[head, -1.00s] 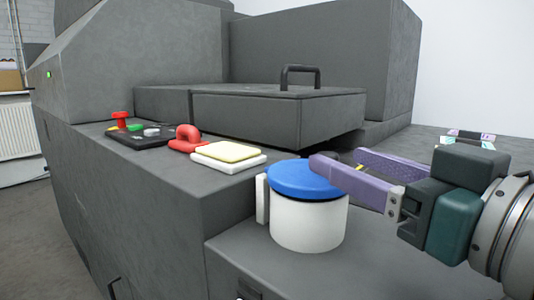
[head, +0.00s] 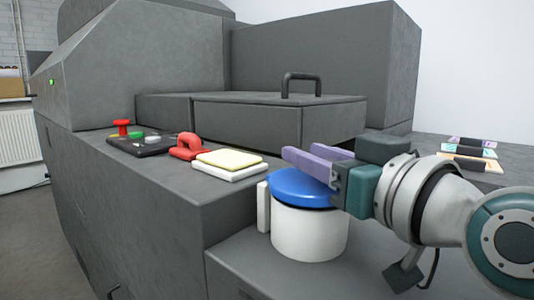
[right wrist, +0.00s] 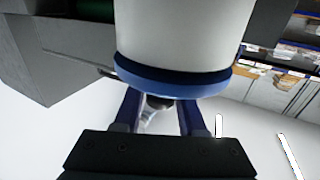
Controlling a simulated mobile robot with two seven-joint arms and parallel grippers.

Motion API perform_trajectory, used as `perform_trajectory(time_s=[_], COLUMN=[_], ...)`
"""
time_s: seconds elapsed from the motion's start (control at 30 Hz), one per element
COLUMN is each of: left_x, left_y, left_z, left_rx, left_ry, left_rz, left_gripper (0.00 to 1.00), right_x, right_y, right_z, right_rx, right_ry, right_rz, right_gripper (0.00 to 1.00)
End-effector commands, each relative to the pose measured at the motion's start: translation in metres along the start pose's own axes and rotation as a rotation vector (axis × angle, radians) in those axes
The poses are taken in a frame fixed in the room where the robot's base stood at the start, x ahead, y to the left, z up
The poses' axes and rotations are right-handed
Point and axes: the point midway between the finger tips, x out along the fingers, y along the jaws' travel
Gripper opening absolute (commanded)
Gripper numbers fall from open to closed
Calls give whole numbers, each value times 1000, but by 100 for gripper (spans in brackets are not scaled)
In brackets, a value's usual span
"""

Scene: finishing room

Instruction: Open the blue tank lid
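The white tank (head: 310,235) stands on the low grey ledge in the head view, with its round blue lid (head: 298,187) on top. I cannot tell whether the lid is slightly raised. My right gripper (head: 305,158) is at the far right side of the lid, its purple fingers spread and reaching left over its back edge. In the right wrist view the tank (right wrist: 185,35) appears inverted, the lid's blue rim (right wrist: 175,83) lies across the fingertips, and the fingers (right wrist: 158,105) stand apart with a small dark part between them. My left gripper is not in view.
A grey machine with a black-handled cover (head: 302,82) stands behind. On its ledge are a black control panel (head: 145,143) with a red knob, a red loop (head: 187,147) and a yellow-topped white pad (head: 230,163). Several coloured packets (head: 470,150) lie at the right.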

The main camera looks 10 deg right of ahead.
Motion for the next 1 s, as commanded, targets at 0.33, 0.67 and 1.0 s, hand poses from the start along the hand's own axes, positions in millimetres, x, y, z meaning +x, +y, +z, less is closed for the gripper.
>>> perform_trajectory(time_s=[0.33, 0.67, 1.0], left_x=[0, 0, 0], left_y=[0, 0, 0], left_z=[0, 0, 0], left_rx=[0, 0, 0], left_ry=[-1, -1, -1], left_rz=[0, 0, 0], left_gripper=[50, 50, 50], right_x=[0, 0, 0], right_y=[0, 0, 0], right_z=[0, 0, 0], right_rx=[0, 0, 0], right_ry=[0, 0, 0], right_rz=[0, 0, 0], right_gripper=[0, 0, 0])
